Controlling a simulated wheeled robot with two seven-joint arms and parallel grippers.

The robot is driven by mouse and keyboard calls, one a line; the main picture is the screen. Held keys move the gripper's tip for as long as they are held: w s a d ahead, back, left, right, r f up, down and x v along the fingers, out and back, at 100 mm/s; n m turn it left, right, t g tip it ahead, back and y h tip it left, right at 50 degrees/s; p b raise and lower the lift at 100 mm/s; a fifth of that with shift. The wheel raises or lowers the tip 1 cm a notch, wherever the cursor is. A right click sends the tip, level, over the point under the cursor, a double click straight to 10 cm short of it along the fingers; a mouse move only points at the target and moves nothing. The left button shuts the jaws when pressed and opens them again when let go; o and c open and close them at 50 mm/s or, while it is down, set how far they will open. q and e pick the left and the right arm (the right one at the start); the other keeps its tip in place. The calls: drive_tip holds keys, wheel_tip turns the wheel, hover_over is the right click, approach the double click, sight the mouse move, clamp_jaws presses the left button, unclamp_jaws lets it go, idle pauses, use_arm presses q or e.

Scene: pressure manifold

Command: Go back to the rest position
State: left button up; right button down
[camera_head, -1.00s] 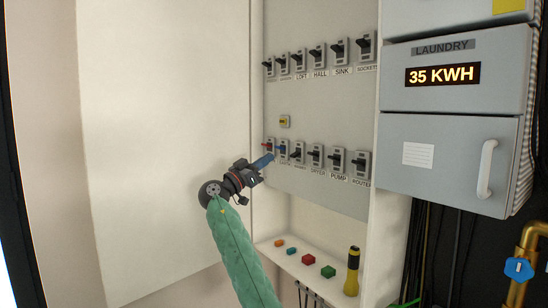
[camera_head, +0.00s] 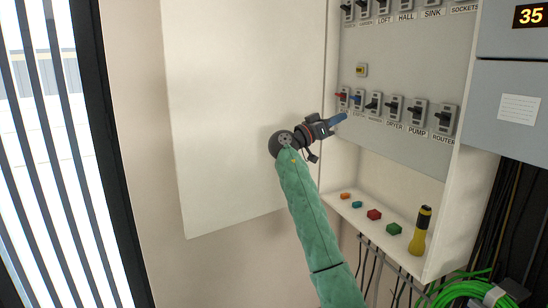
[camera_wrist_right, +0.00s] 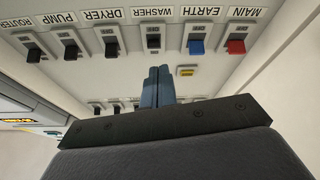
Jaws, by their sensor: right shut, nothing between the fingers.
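My right gripper (camera_head: 338,119) is shut and empty, its blue fingers together, in front of the breaker panel (camera_head: 392,68) in the head view. It is just below and left of the lower row of switches, apart from them as far as I can see. In the right wrist view, the shut fingers (camera_wrist_right: 158,86) stand in front of the row, which appears upside down. The red MAIN switch (camera_wrist_right: 235,47) and blue EARTH switch (camera_wrist_right: 197,47) are to their right, the black WASHER switch (camera_wrist_right: 153,42) just above them. My left gripper is out of view.
The open white cabinet door (camera_head: 245,110) is behind my right arm. A shelf below the panel holds small coloured blocks (camera_head: 374,214) and a yellow-black flashlight (camera_head: 420,230). Grey meter boxes (camera_head: 512,105) stand at right. A green hose (camera_head: 465,290) lies at lower right.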

drive_tip(key=s+a+f+n+t+y+p, duration=0.1)
drive_tip(key=s+a+f+n+y, duration=0.25)
drive_tip(key=s+f+y, duration=0.55)
drive_tip(key=s+a+f+n+t+y, duration=0.1)
drive_tip(key=s+a+f+n+y, duration=0.35)
drive_tip(key=f, duration=0.65)
drive_tip(key=s+a+f+n+t+y+p, duration=0.1)
drive_tip(key=s+f+n+y, duration=0.4)
drive_tip(key=s+f+y, duration=0.4)
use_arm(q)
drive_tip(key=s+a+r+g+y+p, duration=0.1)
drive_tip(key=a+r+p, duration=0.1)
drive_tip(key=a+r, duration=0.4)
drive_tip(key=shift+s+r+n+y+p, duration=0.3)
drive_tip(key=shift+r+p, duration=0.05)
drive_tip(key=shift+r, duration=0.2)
use_arm(e)
drive_tip(key=s+f+g, duration=0.3)
drive_tip(key=s+f, duration=0.7)
drive_tip(key=s, duration=0.3)
drive_tip(key=s+f+g, duration=0.3)
drive_tip(key=s+f, duration=0.8)
drive_tip(key=s, duration=0.2)
drive_tip(key=s+d+f+g, duration=0.1)
drive_tip(key=s+f+g, duration=0.2)
drive_tip(key=s+f, duration=0.7)
drive_tip(key=shift+s+f, duration=0.25)
drive_tip(key=shift+s, duration=1.8)
drive_tip(key=shift+h, duration=0.25)
